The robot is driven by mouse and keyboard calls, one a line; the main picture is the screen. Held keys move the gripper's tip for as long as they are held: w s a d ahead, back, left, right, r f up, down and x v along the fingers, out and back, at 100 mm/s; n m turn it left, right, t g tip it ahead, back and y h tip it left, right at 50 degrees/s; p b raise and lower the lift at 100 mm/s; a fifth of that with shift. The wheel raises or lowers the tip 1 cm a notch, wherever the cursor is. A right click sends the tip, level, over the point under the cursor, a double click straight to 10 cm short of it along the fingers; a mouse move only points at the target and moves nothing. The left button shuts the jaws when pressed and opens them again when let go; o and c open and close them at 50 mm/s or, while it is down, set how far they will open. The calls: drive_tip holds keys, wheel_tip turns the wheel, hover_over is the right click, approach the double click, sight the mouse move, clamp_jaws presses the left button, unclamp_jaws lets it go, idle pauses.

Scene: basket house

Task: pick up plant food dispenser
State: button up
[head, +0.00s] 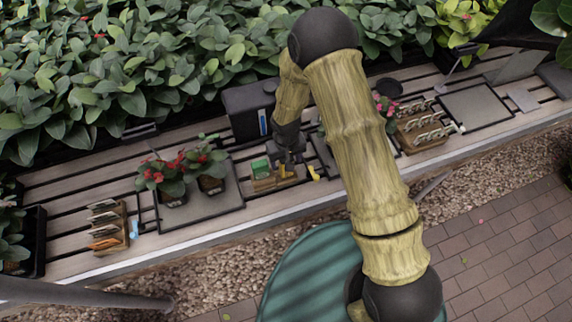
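My gripper (290,162) points down over a small wooden holder (262,184) near the middle of the slatted bench. A green item (260,167) stands in the holder, left of the gripper. A yellow item (314,173) is just right of the gripper, close to the bench's front edge. I cannot tell which of these small items is the plant food dispenser. The fingertips are dark and small, so I cannot see whether they are open or hold anything. My arm hides part of the bench to the right.
A dark box (248,108) stands behind the gripper. Red-flowered potted plants (172,188) sit on a tray to the left. A small rack (106,224) is at the far left, and a wooden rack of items (422,128) is to the right. Dense leafy plants (130,65) line the back.

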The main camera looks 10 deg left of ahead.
drive_tip(key=c, duration=1.2)
drive_tip(key=shift+o, duration=0.2)
drive_tip(key=shift+r, duration=0.2)
wheel_tip(320, 180, up, 10)
drive_tip(key=shift+f+b, duration=0.15)
drive_tip(key=shift+b, duration=0.95)
